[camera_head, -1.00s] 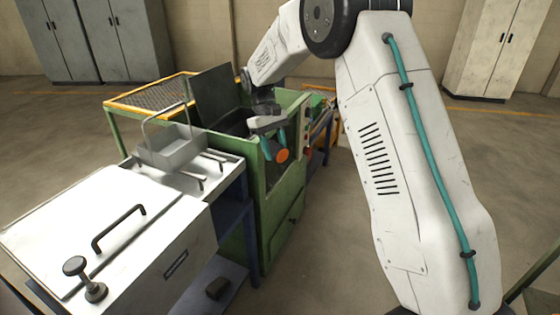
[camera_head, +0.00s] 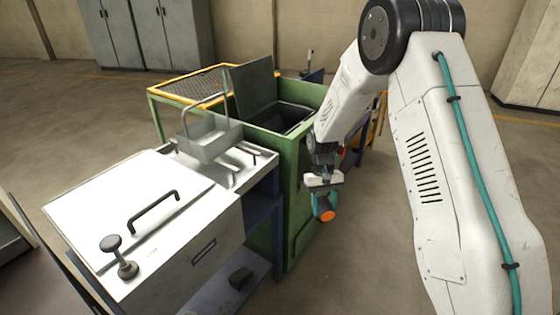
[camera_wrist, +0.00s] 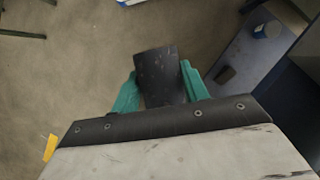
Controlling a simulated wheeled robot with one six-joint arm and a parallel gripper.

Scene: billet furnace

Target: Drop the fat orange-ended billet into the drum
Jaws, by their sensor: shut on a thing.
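My gripper (camera_head: 324,205) is shut on the fat orange-ended billet (camera_head: 327,215), whose orange end faces the head camera. In the wrist view the billet (camera_wrist: 160,76) is a dark, thick piece between the teal fingers of my gripper (camera_wrist: 160,88). It hangs in the air with floor below it, to the right of the green cabinet (camera_head: 292,200) in the head view. I cannot pick out a drum for certain in either view.
The green cabinet has an open top with a raised dark lid (camera_head: 252,90). A white box with a black handle (camera_head: 130,210) stands front left. A grey wire-handled basket (camera_head: 210,140) sits on the bench behind it. Grey lockers (camera_head: 150,32) stand at the back. Floor at right is open.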

